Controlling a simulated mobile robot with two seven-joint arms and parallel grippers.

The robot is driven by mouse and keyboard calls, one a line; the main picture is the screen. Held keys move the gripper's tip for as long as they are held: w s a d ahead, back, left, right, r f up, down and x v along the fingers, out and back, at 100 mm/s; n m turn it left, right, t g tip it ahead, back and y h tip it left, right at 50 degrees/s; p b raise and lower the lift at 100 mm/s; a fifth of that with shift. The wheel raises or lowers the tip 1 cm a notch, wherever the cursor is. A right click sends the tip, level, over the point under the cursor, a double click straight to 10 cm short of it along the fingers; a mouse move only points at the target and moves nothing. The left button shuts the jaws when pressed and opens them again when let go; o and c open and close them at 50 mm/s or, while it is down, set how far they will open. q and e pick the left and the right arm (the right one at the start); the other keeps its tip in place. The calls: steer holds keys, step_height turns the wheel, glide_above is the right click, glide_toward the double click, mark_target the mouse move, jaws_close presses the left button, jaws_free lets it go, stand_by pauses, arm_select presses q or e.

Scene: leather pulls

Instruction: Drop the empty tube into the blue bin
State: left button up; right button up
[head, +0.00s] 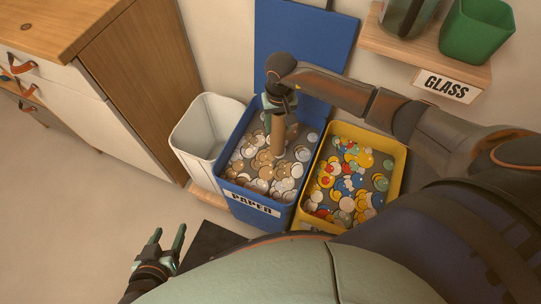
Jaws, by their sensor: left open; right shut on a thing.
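The empty tube (278,136) is a brown cardboard cylinder, held upright over the blue bin. My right gripper (279,110) is shut on its upper end. The blue bin (262,217) carries a PAPER label and holds many white and brown round pieces. The tube's lower end is over these pieces; I cannot tell whether it touches them. The blue bin's lid (300,40) stands raised behind, partly hidden by my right arm. My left gripper (168,241) is open and empty, low at the left, away from the bin.
A yellow bin (396,178) with colourful pieces stands right of the blue bin. A white bin (185,152) stands on its left, beside a wooden cabinet (140,85). A shelf labelled GLASS (445,85) holds a green container (475,32). Floor at the left is clear.

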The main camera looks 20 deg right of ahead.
steer(key=o, duration=1.2)
steer(key=shift+c, duration=0.2)
steer(key=shift+o, duration=1.2)
steer(key=shift+r, duration=0.1)
step_height(320, 180, up, 12)
steer(key=p, duration=0.1)
steer(key=shift+r+p, duration=0.15)
steer(key=shift+p, duration=0.2)
